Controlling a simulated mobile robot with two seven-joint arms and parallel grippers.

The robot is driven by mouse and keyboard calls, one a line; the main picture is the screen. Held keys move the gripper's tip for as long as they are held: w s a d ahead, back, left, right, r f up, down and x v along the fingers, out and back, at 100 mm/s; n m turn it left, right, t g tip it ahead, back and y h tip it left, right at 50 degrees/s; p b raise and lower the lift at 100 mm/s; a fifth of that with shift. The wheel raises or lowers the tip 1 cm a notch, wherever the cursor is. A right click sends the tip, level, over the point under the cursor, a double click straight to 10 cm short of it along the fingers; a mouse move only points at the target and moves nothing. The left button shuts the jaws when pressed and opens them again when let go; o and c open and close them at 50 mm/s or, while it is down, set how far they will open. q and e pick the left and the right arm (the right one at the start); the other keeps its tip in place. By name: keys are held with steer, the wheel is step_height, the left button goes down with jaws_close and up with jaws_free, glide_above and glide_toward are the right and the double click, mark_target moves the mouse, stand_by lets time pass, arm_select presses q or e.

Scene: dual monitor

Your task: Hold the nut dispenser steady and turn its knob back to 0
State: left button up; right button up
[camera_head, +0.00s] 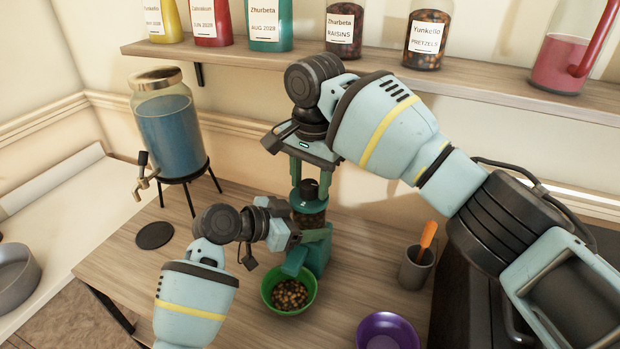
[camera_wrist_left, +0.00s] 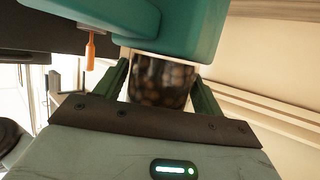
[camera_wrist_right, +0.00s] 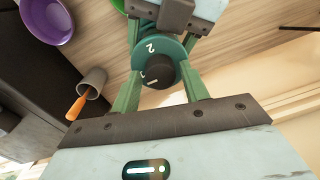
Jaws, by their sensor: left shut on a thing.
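The nut dispenser (camera_head: 318,254) stands upright on the wooden table, with a teal body, a clear nut jar (camera_wrist_left: 162,82) and a teal numbered dial (camera_wrist_right: 146,48) on top. The black knob (camera_wrist_right: 158,72) sits at the dial's centre with a white pointer mark; a "2" shows beside it in the right wrist view. My left gripper (camera_wrist_left: 160,90) is shut on the jar from the left side. My right gripper (camera_wrist_right: 158,90) points down above the knob, open, its fingers apart on both sides of it.
A green bowl (camera_head: 268,291) with nuts stands under the spout. A purple bowl (camera_head: 372,325) and a grey cup (camera_head: 413,271) with an orange-handled tool are at right. A blue drink dispenser (camera_head: 170,135) stands at left. A shelf (camera_head: 235,58) with jars runs behind.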

steer(key=c, duration=0.7)
steer(key=shift+n, duration=0.3)
steer(key=n, duration=0.3)
steer(key=shift+n, duration=0.3)
steer(key=n, duration=0.4)
steer(key=shift+w+g, duration=0.1)
steer(key=shift+g, duration=0.2)
steer(key=n, duration=0.5)
steer(key=shift+n, duration=2.2)
steer(key=shift+r, duration=0.1)
